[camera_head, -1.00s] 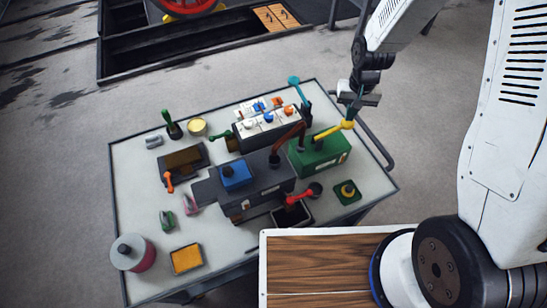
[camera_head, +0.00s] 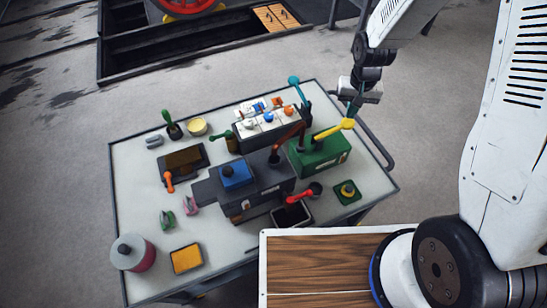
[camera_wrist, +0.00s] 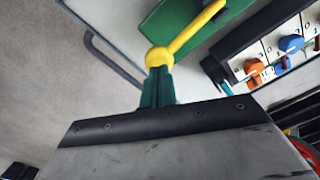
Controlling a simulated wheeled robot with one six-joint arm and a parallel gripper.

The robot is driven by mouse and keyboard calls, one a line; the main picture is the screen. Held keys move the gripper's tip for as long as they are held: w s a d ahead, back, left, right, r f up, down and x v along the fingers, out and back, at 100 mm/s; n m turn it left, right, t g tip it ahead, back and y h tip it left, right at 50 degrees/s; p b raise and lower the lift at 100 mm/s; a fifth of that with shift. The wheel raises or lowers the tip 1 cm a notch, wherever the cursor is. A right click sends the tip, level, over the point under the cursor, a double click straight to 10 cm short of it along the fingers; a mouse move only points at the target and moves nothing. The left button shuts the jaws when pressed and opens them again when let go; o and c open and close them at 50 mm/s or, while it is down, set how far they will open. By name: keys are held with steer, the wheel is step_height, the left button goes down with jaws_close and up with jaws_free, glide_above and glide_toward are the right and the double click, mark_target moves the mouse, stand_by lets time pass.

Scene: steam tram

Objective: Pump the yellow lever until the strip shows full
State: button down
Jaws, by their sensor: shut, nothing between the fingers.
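The yellow lever (camera_head: 333,130) slants up to the right from the top of a green box (camera_head: 318,157) at the table's right side, ending in a round knob. In the wrist view the lever (camera_wrist: 195,30) runs to its knob (camera_wrist: 159,60) directly beyond my fingertips. My gripper (camera_head: 351,113) is shut and empty, its teal fingers pointing down just above the knob. The fingers also show in the wrist view (camera_wrist: 157,82); whether they touch the knob, I cannot tell. A small pale mark shows on the green box's side, but I cannot read any strip.
A black box with a red-brown lever (camera_head: 287,137) stands left of the green box. A teal lever (camera_head: 298,88) and a white panel with coloured knobs (camera_head: 268,117) stand behind. A table rail (camera_head: 378,148) runs at right.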

mark_target(348, 121)
steer(key=shift+f, duration=2.95)
steer(key=shift+r, duration=2.95)
steer(key=shift+f, duration=0.15)
stand_by(1.2)
steer(key=shift+r, duration=0.2)
stand_by(0.5)
